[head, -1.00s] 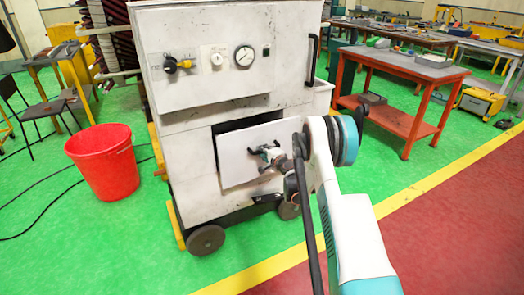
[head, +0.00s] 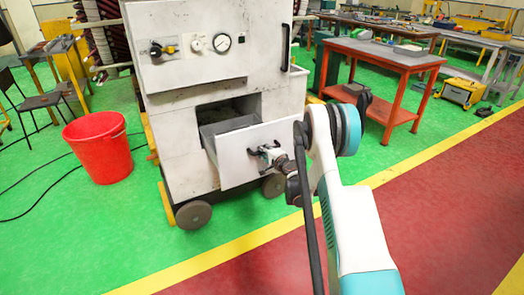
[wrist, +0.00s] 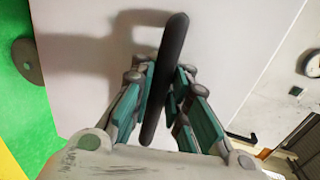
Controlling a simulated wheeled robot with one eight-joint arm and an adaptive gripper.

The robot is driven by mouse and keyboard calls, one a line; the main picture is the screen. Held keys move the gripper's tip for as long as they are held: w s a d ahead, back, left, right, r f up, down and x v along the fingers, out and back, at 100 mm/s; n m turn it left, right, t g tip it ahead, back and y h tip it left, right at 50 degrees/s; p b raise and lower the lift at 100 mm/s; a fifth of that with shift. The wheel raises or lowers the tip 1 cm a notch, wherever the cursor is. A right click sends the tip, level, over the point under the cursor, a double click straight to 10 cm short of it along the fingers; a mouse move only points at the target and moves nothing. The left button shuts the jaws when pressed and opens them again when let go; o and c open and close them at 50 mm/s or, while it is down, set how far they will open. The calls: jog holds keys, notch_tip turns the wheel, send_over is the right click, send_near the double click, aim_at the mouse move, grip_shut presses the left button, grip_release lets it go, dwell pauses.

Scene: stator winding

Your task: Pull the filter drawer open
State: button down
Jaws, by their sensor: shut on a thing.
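The filter drawer (head: 240,165) is a white-fronted metal drawer in the lower part of the white wheeled cabinet (head: 180,112). It stands partly pulled out, and its grey side wall and open top show behind the front. My gripper (head: 268,153) is at the drawer front. In the wrist view my gripper (wrist: 166,100) is shut on the drawer's dark bar handle (wrist: 172,52), with a teal finger on each side of it. The drawer front (wrist: 215,40) fills most of that view. The drawer's inside is only partly visible.
A red bucket (head: 100,147) stands left of the cabinet, with a black cable on the green floor near it. A red-orange workbench (head: 385,85) stands at the right. The floor in front of the cabinet is clear, with a yellow line (head: 250,244) across it.

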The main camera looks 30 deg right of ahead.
jog(key=shift+s, duration=0.6)
jog(key=shift+d, duration=0.1)
jog(key=c, duration=1.6)
grip_release()
jog(key=shift+o, duration=0.2)
jog(key=v, duration=1.2)
